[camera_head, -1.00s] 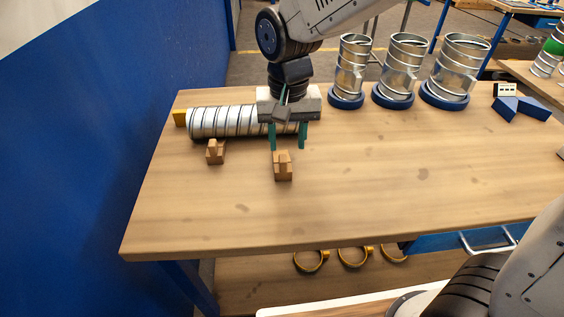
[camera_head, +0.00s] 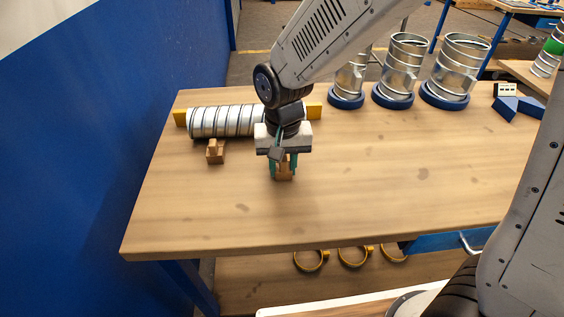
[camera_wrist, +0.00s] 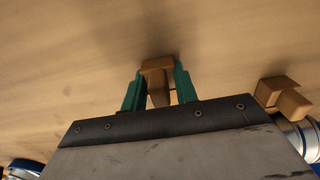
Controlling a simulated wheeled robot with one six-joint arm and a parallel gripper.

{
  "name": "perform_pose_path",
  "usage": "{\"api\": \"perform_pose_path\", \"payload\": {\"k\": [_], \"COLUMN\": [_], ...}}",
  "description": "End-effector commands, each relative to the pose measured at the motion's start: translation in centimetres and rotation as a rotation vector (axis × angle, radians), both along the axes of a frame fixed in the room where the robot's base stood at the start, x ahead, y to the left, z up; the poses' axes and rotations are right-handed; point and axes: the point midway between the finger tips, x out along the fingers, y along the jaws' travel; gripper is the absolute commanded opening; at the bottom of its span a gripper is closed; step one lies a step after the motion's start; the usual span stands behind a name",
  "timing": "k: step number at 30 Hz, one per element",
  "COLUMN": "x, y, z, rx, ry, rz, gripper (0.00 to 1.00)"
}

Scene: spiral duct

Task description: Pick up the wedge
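A small brown wooden wedge block (camera_head: 284,174) stands on the wooden table, in front of the ribbed duct. My gripper (camera_head: 283,168) points down over it, one green finger on each side. In the wrist view, the wedge block (camera_wrist: 158,78) fills the gap between the fingertips (camera_wrist: 160,82), and the fingers look shut on it. It appears to be still at table height. My fingers and palm hide part of it in the head view. A second, similar wooden block (camera_head: 215,152) stands to the left, and shows at the right of the wrist view (camera_wrist: 284,98).
Several metal duct pieces (camera_head: 403,65) stand on blue bases at the back. Blue triangular blocks (camera_head: 507,108) lie at the right. A blue wall (camera_head: 90,150) borders the left. The table's front and middle are clear.

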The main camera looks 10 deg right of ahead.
Motion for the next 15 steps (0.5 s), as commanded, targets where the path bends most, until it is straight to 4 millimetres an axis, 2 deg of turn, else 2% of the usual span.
{"api": "perform_pose_path", "payload": {"k": [1,3,15], "x": [0.0,0.0,0.02], "y": [0.0,0.0,-0.03], "z": [0.01,0.02,0.28], "rx": [0.0,0.0,0.0], "ry": [0.0,0.0,0.0], "rz": [0.0,0.0,0.0], "gripper": [0.14,0.0,0.0]}}
